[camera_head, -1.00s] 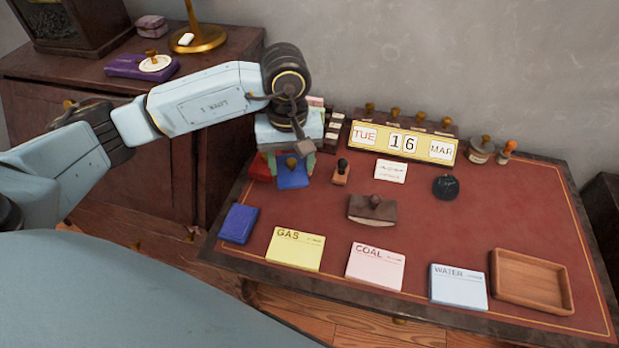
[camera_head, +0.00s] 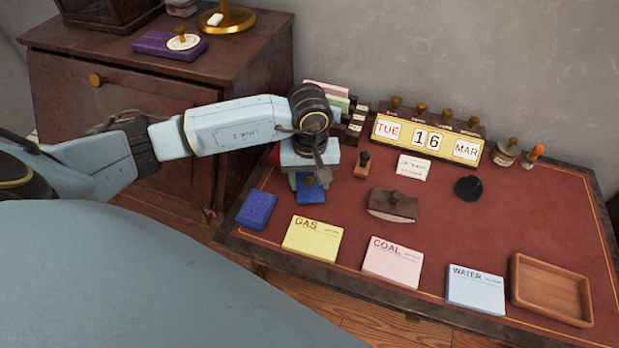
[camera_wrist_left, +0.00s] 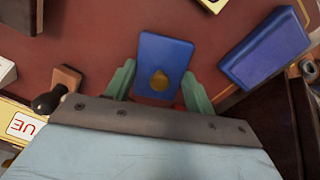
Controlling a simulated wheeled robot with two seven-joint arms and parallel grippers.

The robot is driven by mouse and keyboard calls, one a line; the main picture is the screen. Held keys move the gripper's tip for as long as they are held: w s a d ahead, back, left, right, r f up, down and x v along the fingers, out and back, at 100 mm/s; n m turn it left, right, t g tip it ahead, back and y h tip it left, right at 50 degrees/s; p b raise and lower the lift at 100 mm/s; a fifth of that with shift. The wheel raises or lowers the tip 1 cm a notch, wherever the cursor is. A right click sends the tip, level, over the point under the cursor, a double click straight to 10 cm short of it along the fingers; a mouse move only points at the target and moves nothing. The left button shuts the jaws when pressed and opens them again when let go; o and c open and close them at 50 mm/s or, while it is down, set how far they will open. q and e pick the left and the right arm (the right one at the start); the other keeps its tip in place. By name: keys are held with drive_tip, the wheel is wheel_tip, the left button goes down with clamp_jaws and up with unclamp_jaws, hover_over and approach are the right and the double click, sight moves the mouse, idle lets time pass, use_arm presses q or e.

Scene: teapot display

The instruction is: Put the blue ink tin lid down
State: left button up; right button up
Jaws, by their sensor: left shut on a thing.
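The blue ink tin lid (camera_head: 312,194) is a blue rectangular plate with a brass knob. It also shows in the left wrist view (camera_wrist_left: 163,48). My left gripper (camera_head: 310,181) is shut on the lid, its green fingers (camera_wrist_left: 160,77) on either side of the knob end. The lid is at the left part of the desk; I cannot tell whether it touches the surface. A blue tin (camera_head: 257,209) lies on the desk to the left of the lid, apart from it. In the wrist view the tin (camera_wrist_left: 265,50) is right of the lid. My right gripper is not in view.
A yellow GAS card stack (camera_head: 312,240) lies nearer the front edge. A small stamp (camera_head: 362,166) and a brown blotter (camera_head: 393,206) stand to the right. A calendar (camera_head: 428,137) is at the back.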

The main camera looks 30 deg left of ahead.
use_arm(q)
drive_tip(key=shift+f, duration=0.75)
drive_tip(key=o, duration=0.6)
drive_tip(key=shift+d, duration=0.25)
drive_tip(key=shift+c, duration=0.2)
drive_tip(key=shift+o, duration=1.1)
drive_tip(key=shift+d+r, duration=0.1)
drive_tip(key=shift+d, duration=0.05)
drive_tip(key=shift+o, duration=1)
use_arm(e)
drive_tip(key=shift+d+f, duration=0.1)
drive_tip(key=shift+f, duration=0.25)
